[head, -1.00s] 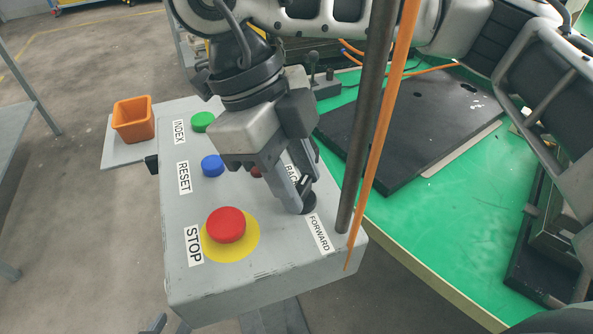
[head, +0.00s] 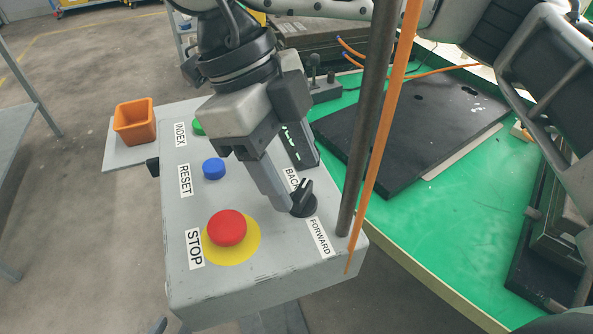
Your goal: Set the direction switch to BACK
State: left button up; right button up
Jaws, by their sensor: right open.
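The direction switch is a black rotary knob (head: 303,205) on the grey control box (head: 215,300), between the BACK label (head: 291,179) and the FORWARD label (head: 319,237). Its raised ridge tilts up and slightly right; I cannot tell which setting it marks. My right gripper (head: 296,187) is open over the switch. One finger's tip is at the knob's left side, touching or very near it; the other finger is above and right, apart from it. The BACK label is partly hidden. A dark tip at the bottom edge looks like my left gripper (head: 157,327), mostly out of view.
The box also bears a red STOP button (head: 227,227), a blue RESET button (head: 213,168) and a green INDEX button (head: 198,127), partly covered. A dark pole (head: 361,130) and an orange rod (head: 387,120) stand close right of the switch. An orange bin (head: 134,123) is at left.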

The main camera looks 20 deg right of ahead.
jog(key=v, duration=0.5)
jog(key=shift+r, duration=0.25)
jog(key=shift+a, duration=0.1)
